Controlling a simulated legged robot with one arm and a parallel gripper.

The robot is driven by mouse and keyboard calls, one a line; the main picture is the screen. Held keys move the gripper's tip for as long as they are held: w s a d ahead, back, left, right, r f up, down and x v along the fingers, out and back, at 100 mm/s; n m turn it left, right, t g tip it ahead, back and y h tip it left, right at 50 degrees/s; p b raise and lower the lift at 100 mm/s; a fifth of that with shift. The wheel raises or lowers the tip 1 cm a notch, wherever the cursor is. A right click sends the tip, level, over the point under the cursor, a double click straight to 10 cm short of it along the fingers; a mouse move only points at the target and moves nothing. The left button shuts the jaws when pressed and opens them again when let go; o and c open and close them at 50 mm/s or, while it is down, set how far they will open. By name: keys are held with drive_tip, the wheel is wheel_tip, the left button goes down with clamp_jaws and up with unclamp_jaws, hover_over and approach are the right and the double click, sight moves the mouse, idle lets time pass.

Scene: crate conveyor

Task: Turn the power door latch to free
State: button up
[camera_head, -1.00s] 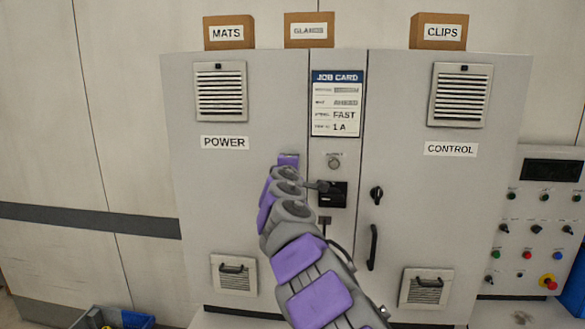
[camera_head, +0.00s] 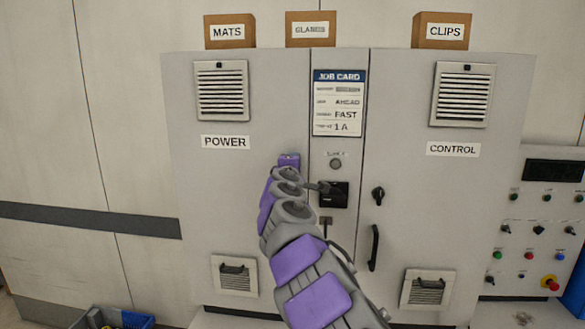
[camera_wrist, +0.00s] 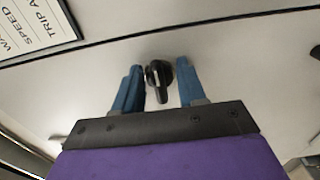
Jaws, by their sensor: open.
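The POWER door (camera_head: 215,190) is the left grey cabinet door, and it looks closed. Its black latch (camera_wrist: 158,80) shows in the wrist view, with its grip pointing down in that picture. My gripper (camera_wrist: 160,68) is open, with one blue finger on each side of the latch. The left finger looks very close to it, and a gap shows at the right finger; I cannot tell whether either touches. In the head view my purple and grey arm hides the latch and the fingers.
A job card (camera_head: 338,103) and a black switch (camera_head: 333,194) are on the centre panel, close right of my arm. The CONTROL door (camera_head: 450,210) has its own black latch (camera_head: 378,195) and handle (camera_head: 373,248). A button panel (camera_head: 540,225) stands at the right.

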drive_tip(key=s+b, duration=0.1)
drive_tip(key=s, duration=1.6)
drive_tip(key=shift+a, duration=0.35)
